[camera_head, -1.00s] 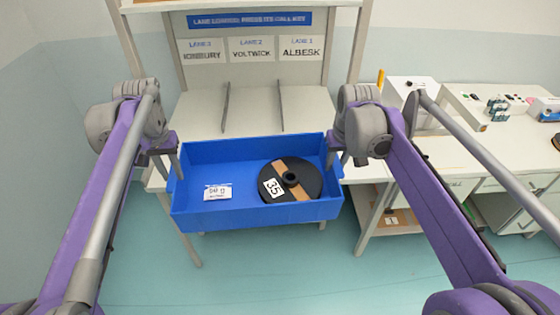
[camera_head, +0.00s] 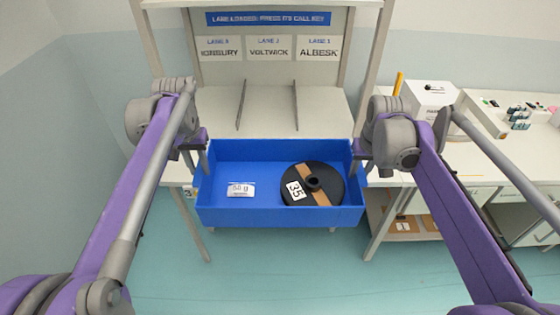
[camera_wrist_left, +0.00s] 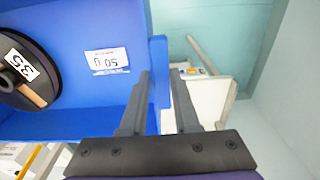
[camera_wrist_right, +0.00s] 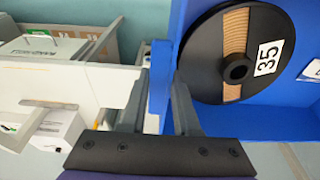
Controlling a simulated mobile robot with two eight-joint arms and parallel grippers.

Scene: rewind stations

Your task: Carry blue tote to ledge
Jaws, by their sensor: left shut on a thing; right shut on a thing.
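The blue tote (camera_head: 280,217) hangs between my two grippers, in front of the table with the lane signs. It looks about level. A black reel (camera_head: 326,173) marked 35 lies in its right half, and a white label card (camera_head: 241,190) lies in its left half. My left gripper (camera_head: 196,160) is shut on the tote's left wall, which shows between its fingers in the left wrist view (camera_wrist_left: 160,85). My right gripper (camera_head: 360,162) is shut on the right wall, also seen in the right wrist view (camera_wrist_right: 160,85). Whether the tote touches the table edge behind it is hidden.
The pale table (camera_head: 235,115) behind the tote has upright dividers (camera_head: 241,104) and a blue sign (camera_head: 268,18) above three lane cards. A side counter (camera_head: 465,160) at right holds a white box (camera_head: 428,97) and small items. Open floor (camera_head: 290,275) lies in front.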

